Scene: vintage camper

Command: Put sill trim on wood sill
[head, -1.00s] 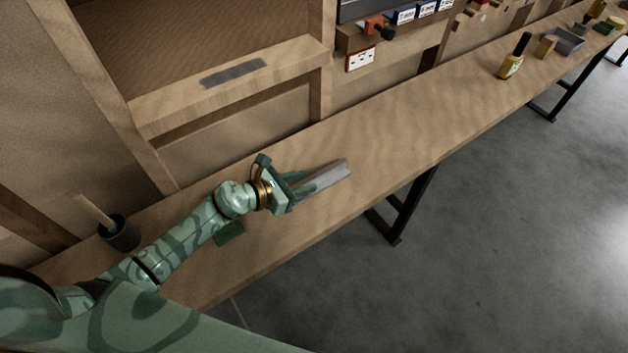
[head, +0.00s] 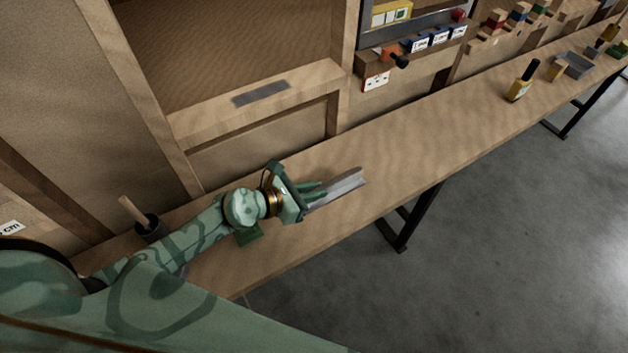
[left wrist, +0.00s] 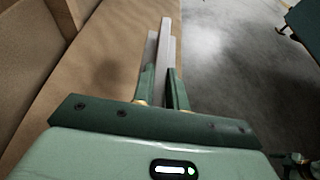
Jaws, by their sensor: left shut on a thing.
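The sill trim (head: 347,182) is a long, pale grey angled strip. My left gripper (head: 318,190) is shut on it, and the trim points away from the hand over the workbench. In the left wrist view the trim (left wrist: 166,45) sticks out between the two green fingers (left wrist: 165,88). Its near end is hidden in the hand. I cannot tell its exact height over the bench. The wood sill (head: 210,121) is the ledge under the framed wall opening, behind and left of the gripper. A dark grey strip (head: 262,93) lies on its top.
The long wooden workbench (head: 420,140) is clear around the trim. A dark cup with a wooden handle (head: 148,226) stands at its left. An upright post (head: 346,75) bounds the opening's right side.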

